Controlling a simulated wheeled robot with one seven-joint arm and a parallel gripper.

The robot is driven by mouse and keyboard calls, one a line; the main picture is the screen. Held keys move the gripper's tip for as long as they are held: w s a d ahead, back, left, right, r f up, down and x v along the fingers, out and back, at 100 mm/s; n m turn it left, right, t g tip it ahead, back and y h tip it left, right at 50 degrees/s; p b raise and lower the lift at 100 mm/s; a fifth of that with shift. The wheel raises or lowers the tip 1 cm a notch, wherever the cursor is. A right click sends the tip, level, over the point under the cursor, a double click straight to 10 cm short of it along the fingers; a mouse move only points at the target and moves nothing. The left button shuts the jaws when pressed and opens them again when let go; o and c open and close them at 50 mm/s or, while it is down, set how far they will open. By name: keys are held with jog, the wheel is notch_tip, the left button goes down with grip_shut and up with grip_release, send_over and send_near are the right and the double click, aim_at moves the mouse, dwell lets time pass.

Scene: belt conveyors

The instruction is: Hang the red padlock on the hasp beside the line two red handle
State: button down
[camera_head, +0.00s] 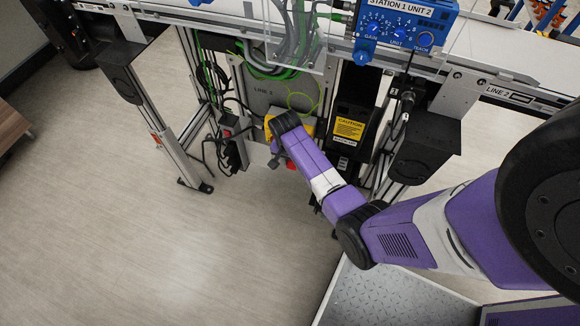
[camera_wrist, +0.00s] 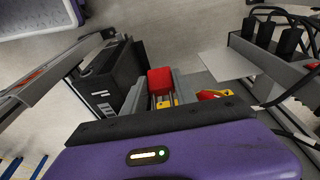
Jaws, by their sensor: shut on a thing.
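The red padlock (camera_wrist: 160,80) shows in the wrist view as a red block between the grey fingers of my gripper (camera_wrist: 159,88). My gripper is shut on it. Its shackle cannot be made out. A red handle (camera_wrist: 213,94) with yellow around it shows just right of the fingers, apart from the padlock. In the head view, my wrist covers part of a yellow housing (camera_head: 269,128) on the grey panel under the conveyor. A small red patch (camera_head: 290,164) shows below it, but I cannot tell if it is padlock or handle. The hasp cannot be made out.
A black box with a yellow caution label (camera_head: 348,129) stands right of the panel. Black plugs and cables (camera_head: 230,140) hang to its left. A conveyor leg (camera_head: 178,155) stands farther left. The blue station unit (camera_head: 402,28) is above.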

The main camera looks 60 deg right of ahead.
jog(key=shift+w+d+f+b, duration=0.1)
jog(key=shift+d+f+b, duration=0.15)
jog(key=shift+d+b, duration=0.45)
jog(key=shift+w+d+f+b, duration=0.2)
jog(key=shift+d+b, duration=0.25)
jog(key=shift+d, duration=0.55)
jog(key=shift+w+d+f+b, duration=0.1)
jog(key=shift+d+f+b, duration=0.15)
jog(key=shift+d+b, duration=0.45)
jog(key=shift+d, duration=0.15)
jog(key=c, duration=0.9)
grip_release()
notch_tip(320, 180, up, 8)
jog(key=a+p, duration=0.1)
jog(key=p, duration=0.1)
jog(key=shift+s+a+f, duration=0.15)
jog(key=shift+a+f, duration=0.05)
